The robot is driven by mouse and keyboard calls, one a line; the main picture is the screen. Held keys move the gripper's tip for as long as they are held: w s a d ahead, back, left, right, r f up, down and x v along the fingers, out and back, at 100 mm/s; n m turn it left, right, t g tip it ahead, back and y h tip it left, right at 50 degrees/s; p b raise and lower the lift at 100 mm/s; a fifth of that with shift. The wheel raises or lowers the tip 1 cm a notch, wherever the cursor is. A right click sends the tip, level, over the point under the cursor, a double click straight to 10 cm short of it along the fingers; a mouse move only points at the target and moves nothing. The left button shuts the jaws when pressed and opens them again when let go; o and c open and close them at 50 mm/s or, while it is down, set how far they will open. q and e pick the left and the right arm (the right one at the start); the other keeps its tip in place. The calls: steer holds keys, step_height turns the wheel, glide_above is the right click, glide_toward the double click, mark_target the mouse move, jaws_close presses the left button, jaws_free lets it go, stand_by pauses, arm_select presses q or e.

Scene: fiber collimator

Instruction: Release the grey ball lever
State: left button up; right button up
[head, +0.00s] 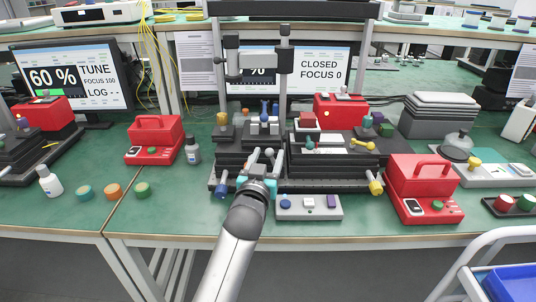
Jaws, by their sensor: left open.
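My left gripper (263,163) reaches in from the bottom over the front of the black stage stack in the middle of the bench. It is open, with its fingers pointing away from me. A small pale grey rounded part, which may be the grey ball lever (269,152), shows at the fingertips. It is too small to tell it apart surely from the fingers, or to tell whether they touch it. The black stage stack (232,160) is partly hidden by my gripper. My right gripper is not in view.
A grey button box (310,207) lies just right of my arm. A red case (423,190) stands further right, and another (155,139) at left. A monitor (320,68) behind reads "CLOSED, FOCUS 0".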

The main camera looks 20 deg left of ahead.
arm_select(q)
steer(key=shift+c, duration=0.4)
jaws_close()
